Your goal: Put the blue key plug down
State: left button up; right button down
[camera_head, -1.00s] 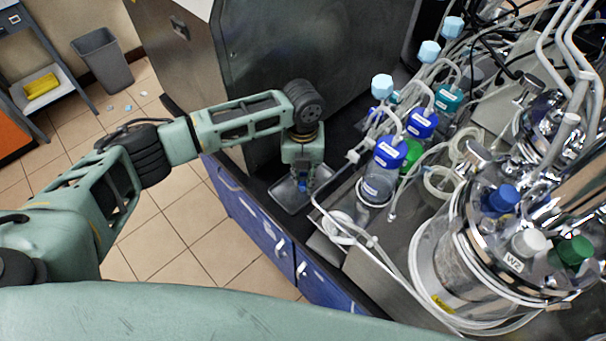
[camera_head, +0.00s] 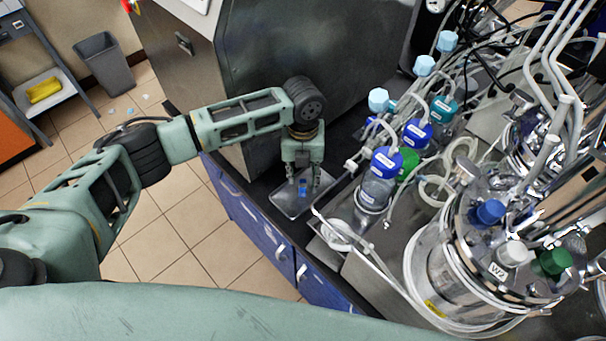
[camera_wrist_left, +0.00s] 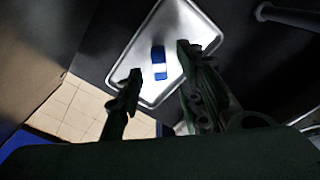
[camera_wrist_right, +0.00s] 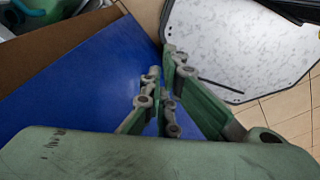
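The blue key plug (camera_wrist_left: 159,62) is a small blue piece with a pale band. It rests on a shiny metal tray (camera_wrist_left: 197,22) in the left wrist view. In the head view the plug (camera_head: 303,187) shows below my left gripper (camera_head: 303,182), over the tray (camera_head: 284,207). My left gripper (camera_wrist_left: 158,62) is open, with one finger on each side of the plug and visible gaps between. My right gripper (camera_wrist_right: 161,60) is away from the plug, with its fingertips close together and nothing visible between them.
Bottles with blue caps (camera_head: 388,160) stand just right of the tray. A steel bioreactor vessel (camera_head: 437,270) with tubing stands further right. A large dark cabinet (camera_head: 255,60) is behind my left arm. Blue drawers (camera_head: 240,210) are below the bench edge.

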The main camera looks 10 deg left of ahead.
aim_at(303, 183)
pick_arm(q)
notch_tip(303, 183, up, 4)
jog(key=p, duration=0.3)
jog(key=shift+w+r, duration=0.1)
jog(key=shift+r, duration=0.1)
jog(key=shift+f, duration=0.1)
